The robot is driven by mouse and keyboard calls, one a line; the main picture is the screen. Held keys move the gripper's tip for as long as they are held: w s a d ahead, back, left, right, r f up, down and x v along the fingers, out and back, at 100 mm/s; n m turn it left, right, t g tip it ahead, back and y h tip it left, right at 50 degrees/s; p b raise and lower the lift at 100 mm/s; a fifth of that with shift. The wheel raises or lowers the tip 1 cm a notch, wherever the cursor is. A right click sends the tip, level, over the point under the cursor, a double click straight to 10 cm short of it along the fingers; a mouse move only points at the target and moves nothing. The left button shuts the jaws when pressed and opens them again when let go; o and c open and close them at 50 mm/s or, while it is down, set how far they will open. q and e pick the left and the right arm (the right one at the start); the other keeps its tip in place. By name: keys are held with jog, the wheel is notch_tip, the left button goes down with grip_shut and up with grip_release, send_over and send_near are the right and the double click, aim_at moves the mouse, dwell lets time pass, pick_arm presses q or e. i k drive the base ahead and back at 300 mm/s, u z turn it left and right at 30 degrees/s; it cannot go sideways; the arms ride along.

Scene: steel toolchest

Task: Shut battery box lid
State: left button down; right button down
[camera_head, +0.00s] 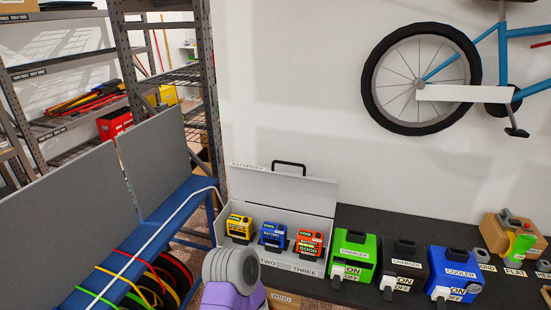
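The battery box (290,261) is a pale grey case on the dark bench. Its lid (290,190) is open and stands up at the back, with a black handle (289,164) at its top edge. Inside stand a yellow battery (239,227), a blue battery (273,235) and an orange battery (308,243). The front wall reads "TWO" and "THREE". A grey and purple part of my own arm is at the bottom centre, close in front of the box's left end and hiding some of it. Neither gripper shows.
Grey panels (165,160) and a blue beam are at left. A bicycle (425,80) hangs on the wall. Bench behind the chargers is clear.

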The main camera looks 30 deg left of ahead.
aim_at(280, 186)
jog(key=u, duration=1.35)
